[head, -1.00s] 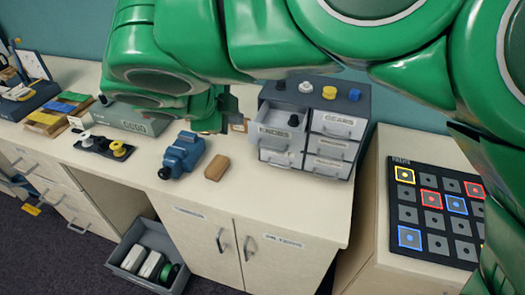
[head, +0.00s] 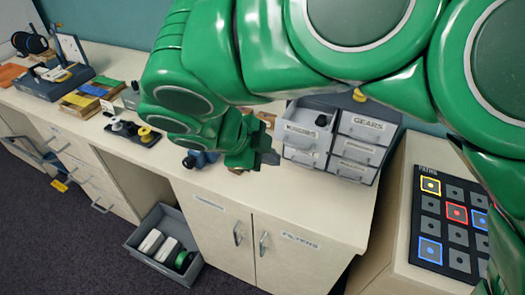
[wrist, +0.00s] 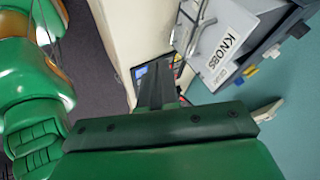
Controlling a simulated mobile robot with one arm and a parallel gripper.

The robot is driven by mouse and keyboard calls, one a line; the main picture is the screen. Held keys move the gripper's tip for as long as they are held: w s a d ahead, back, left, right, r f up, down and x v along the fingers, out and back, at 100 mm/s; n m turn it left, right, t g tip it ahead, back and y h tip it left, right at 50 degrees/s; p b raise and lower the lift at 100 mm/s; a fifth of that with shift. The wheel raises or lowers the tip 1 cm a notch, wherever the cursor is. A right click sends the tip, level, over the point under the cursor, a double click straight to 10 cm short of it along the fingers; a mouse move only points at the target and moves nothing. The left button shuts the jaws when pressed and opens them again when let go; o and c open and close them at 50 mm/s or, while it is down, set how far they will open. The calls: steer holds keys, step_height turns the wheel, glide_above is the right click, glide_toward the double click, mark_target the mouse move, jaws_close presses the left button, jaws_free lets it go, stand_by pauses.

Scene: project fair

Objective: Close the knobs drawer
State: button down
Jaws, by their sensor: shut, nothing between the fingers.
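The small grey drawer cabinet (head: 358,150) stands on the counter. Its upper-left drawer, the knobs drawer (head: 302,136), is pulled out, with a dark knob inside it. In the wrist view the knobs drawer (wrist: 222,48) shows its KNOBS label at the upper right. My gripper (head: 270,157) is shut and empty, just left of the drawer and in front of the cabinet.
The GEARS drawer (head: 366,127) beside it looks closed. A black pad panel (head: 450,215) lies on the right counter. A grey bin (head: 155,262) with several items sits on the floor below. A blue device (head: 198,158) is partly hidden behind my gripper.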

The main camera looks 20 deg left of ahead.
mark_target(303, 123)
steer(key=w+d+f, duration=0.2)
steer(key=w+f, duration=0.1)
steer(key=w, duration=0.3)
steer(key=shift+w, duration=0.25)
stand_by(0.3)
steer(key=shift+f, duration=0.1)
steer(key=w, duration=1)
steer(key=shift+w, duration=0.3)
